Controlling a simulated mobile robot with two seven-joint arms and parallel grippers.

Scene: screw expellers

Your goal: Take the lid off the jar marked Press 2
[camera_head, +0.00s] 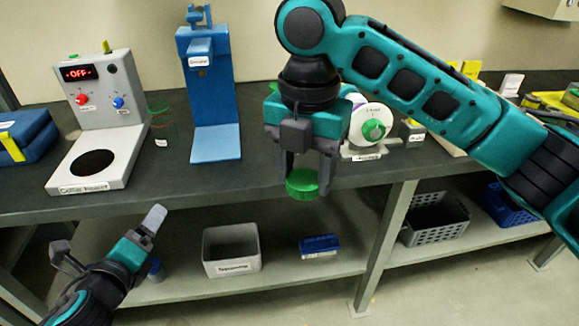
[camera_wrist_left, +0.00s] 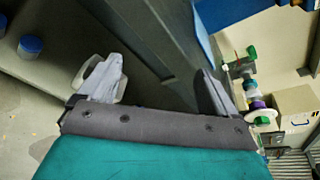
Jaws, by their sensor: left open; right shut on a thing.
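My right gripper (camera_head: 304,178) is shut on a round green lid (camera_head: 302,186), held in front of the bench's front edge. No jar shows beneath the lid. A clear jar (camera_head: 163,128) with a green rim stands on the bench beside the heater; its small label is too small to read, so I cannot tell whether it is Press 2. My left gripper (camera_head: 154,219) is low at the left, in front of the bench edge and apart from the jar. In the left wrist view its two fingers (camera_wrist_left: 161,70) are spread and nothing shows between them.
The bench (camera_head: 265,180) carries a grey heater (camera_head: 105,120) reading OFF, a blue press-like stand (camera_head: 212,105) and a white device with a green knob (camera_head: 368,130). The shelf below holds a grey bin (camera_head: 231,250), a blue box (camera_head: 319,246) and a grey basket (camera_head: 435,219).

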